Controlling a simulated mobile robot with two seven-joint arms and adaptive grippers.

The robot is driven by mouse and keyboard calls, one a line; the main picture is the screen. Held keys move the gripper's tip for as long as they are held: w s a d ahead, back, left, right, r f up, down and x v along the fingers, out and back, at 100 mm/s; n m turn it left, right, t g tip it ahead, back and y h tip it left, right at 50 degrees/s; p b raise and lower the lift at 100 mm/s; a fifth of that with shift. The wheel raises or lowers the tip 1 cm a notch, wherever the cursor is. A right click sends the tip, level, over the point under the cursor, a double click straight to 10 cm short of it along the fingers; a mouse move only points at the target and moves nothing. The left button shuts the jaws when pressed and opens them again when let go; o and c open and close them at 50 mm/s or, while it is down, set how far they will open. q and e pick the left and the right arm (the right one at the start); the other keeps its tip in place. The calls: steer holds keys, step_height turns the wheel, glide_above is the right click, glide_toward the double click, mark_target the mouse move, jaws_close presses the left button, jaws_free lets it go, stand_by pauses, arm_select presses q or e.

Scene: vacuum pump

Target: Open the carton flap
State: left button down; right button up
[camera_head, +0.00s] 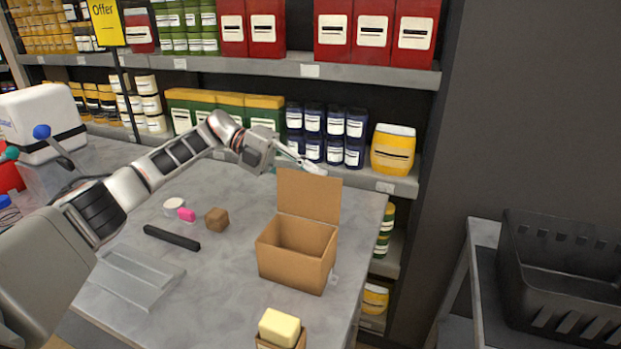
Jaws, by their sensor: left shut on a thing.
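The brown carton (294,265) stands on the grey table, and its inside shows through the open top. Its flap (308,198) stands upright at the back edge of the carton. My left gripper (313,168) is at the top edge of the flap, with its arm reaching in from the left. It is shut on the flap's top edge. The exact contact of the fingers is small and hard to make out. My right gripper is not in view.
On the table (215,290) lie a black bar (171,238), a brown cube (216,219), a pink piece (186,215) and a grey plate (135,281). A yellow block (279,327) sits at the front. Stocked shelves stand behind; a black crate (565,268) is right.

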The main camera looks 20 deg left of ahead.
arm_select(q)
steer(key=shift+w, duration=0.2)
stand_by(0.4)
steer(key=c, duration=1.8)
jaws_free()
steer(key=shift+f, duration=0.1)
steer(key=shift+a, duration=0.1)
steer(key=v, duration=1.1)
steer(key=shift+a, duration=0.35)
